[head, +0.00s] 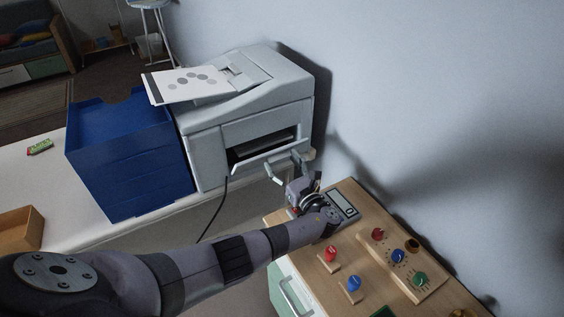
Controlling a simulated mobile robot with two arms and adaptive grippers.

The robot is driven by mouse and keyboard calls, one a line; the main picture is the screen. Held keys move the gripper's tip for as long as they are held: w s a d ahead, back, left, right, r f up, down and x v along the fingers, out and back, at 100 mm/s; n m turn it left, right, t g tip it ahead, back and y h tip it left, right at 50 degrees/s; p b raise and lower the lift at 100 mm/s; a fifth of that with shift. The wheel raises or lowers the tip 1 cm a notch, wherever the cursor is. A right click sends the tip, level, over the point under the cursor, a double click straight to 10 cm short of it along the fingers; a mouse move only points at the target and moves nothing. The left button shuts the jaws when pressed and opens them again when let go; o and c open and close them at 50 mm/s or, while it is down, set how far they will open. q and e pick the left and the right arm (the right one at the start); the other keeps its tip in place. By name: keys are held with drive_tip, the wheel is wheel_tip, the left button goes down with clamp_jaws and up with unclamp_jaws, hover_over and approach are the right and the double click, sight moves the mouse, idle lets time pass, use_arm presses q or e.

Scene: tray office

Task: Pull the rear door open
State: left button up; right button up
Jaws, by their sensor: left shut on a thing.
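The grey-white printer (205,145) stands on the white table against the wall. Its near side has a dark slot-like opening, and the rear door (252,162) shows as a pale flap along the lower edge of it, tilted outward. My left gripper (287,168) is at the right end of this flap, its fingers closed on the door's edge. The exact contact is small and partly hidden by the fingers. My right gripper is not in view.
A blue drawer unit (130,160) stands left of the printer. A black cable (214,214) hangs below it. A wooden-topped cabinet (310,258) with coloured knobs and a small display device (342,204) lies under and right of my left arm. A wooden box (20,232) is at far left.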

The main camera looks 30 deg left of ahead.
use_arm(q)
drive_tip(key=shift+s+f, duration=0.15)
drive_tip(key=shift+f, duration=0.3)
drive_tip(key=o, duration=1.3)
drive_tip(key=shift+c, duration=0.2)
drive_tip(key=o, duration=0.4)
drive_tip(key=shift+w+a, duration=0.15)
drive_tip(key=shift+w, duration=0.05)
drive_tip(key=shift+r, duration=0.15)
drive_tip(key=shift+r, duration=0.15)
wheel_tip(320, 180, up, 10)
drive_tip(key=shift+f, duration=0.15)
